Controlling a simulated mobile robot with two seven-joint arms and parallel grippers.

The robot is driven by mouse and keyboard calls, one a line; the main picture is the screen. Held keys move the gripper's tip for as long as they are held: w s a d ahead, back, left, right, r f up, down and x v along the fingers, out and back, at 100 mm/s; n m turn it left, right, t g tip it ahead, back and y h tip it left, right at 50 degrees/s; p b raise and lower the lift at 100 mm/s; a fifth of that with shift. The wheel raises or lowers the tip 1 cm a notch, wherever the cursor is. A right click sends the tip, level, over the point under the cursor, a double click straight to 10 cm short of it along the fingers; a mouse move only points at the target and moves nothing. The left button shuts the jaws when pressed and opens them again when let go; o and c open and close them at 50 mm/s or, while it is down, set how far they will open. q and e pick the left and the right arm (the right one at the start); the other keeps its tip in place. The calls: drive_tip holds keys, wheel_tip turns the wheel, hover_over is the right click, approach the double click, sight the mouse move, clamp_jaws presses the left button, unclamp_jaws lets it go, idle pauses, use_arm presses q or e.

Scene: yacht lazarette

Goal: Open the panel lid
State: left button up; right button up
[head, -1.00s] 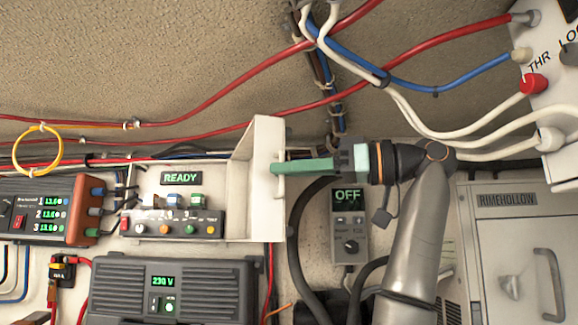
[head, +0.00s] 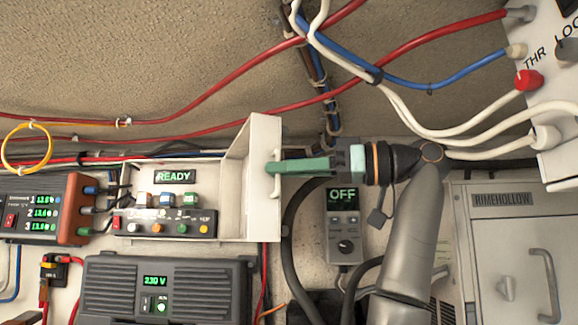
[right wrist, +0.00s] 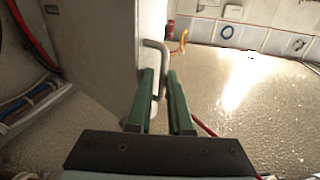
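The panel lid (head: 255,165) is a pale cream flap at the right side of a shallow wall box (head: 170,240). It stands swung out from the box, so the inside shows. A slim bar handle (head: 277,178) is on its outer face. My right gripper (head: 275,168) reaches in from the right with green fingers at this handle. In the right wrist view the handle (right wrist: 163,60) lies between the two fingertips (right wrist: 160,75), and they look closed around it. The lid's outer face (right wrist: 110,50) fills the left of that view. My left gripper is not in view.
Inside the box are a READY display (head: 175,177) and several coloured buttons and switches. A grey 230 V unit (head: 165,290) is below. A controller reading OFF (head: 343,225) hangs below my right gripper. Red, blue and white cables cross above; a grey cabinet (head: 510,250) stands right.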

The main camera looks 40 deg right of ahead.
drive_tip(key=shift+d+f, duration=0.2)
drive_tip(key=shift+d, duration=0.1)
drive_tip(key=b+v, duration=0.1)
drive_tip(key=v, duration=1.1)
drive_tip(key=shift+s+r+b, duration=0.2)
drive_tip(key=shift+s+b, duration=0.05)
drive_tip(key=shift+b, duration=0.15)
drive_tip(key=shift+a, duration=0.15)
